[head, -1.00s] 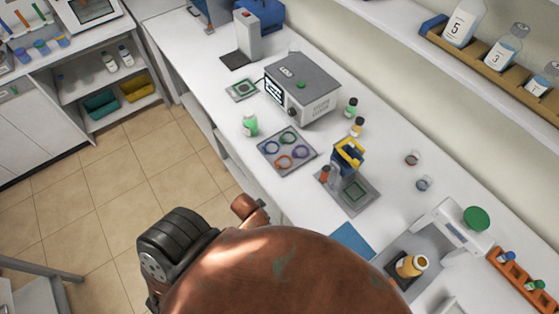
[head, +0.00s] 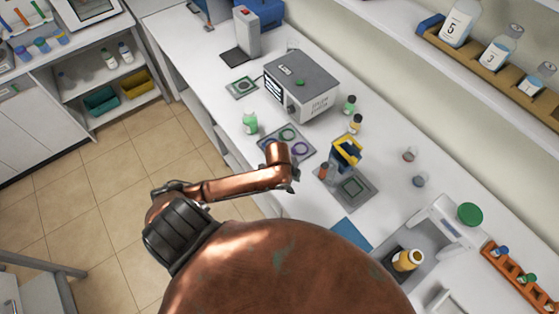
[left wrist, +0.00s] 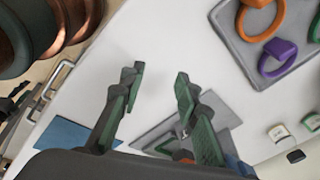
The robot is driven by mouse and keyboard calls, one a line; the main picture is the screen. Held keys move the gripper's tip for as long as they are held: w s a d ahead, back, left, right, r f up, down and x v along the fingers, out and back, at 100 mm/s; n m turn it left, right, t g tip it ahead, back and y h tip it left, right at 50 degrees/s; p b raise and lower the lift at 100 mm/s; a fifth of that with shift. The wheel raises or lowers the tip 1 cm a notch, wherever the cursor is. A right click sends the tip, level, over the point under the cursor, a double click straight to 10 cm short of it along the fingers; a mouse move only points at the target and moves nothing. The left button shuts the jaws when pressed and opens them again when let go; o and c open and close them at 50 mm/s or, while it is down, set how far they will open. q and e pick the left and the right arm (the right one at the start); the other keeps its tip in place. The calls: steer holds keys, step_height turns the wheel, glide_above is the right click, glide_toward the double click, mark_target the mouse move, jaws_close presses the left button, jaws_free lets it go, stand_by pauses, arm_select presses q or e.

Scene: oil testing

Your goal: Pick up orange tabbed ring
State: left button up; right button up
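The orange tabbed ring (left wrist: 257,3) lies on a grey tray (left wrist: 222,22) at the upper right of the left wrist view, partly cut off by the top edge. A purple tabbed ring (left wrist: 277,60) and a green ring (left wrist: 316,28) lie beside it. In the head view my left arm covers the orange ring; the tray (head: 308,139) still shows with the purple ring (head: 301,148). My left gripper (left wrist: 160,73) is open and empty, its fingers over bare white bench left of the tray. In the head view its end (head: 290,184) is at the tray's near side. My right gripper is not visible.
A grey device (head: 300,85) stands behind the tray, with a green bottle (head: 250,122) to the tray's left. A yellow-and-blue holder (head: 346,150) and a grey pad (head: 366,192) are to the right. A blue mat (head: 352,234) lies nearer.

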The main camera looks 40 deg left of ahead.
arm_select(q)
steer(key=w+a+r+m, duration=0.1)
steer(key=a, duration=0.1)
steer(key=w+a+r+m+y, duration=0.1)
steer(key=a, duration=0.1)
steer(key=w+a+m+g, duration=0.1)
steer(key=a+m, duration=0.1)
steer(key=shift+w+r, duration=0.4)
steer(key=a+r, duration=0.1)
steer(key=a, duration=0.1)
steer(key=w+a+r+m+y, duration=0.1)
steer(key=a, duration=0.1)
steer(key=a+r+m+g, duration=0.1)
steer(key=a, duration=0.1)
steer(key=shift+w+a+r+y, duration=0.2)
steer(key=shift+a+r+y, duration=0.1)
steer(key=shift+y, duration=0.1)
steer(key=f, duration=0.2)
steer(key=f+p, duration=0.1)
steer(key=f, duration=0.4)
steer(key=shift+w+a+f+p, duration=0.15)
steer(key=shift+w+f+p, duration=0.1)
steer(key=shift+f+p, duration=0.1)
steer(key=shift+r, duration=0.1)
jaws_close()
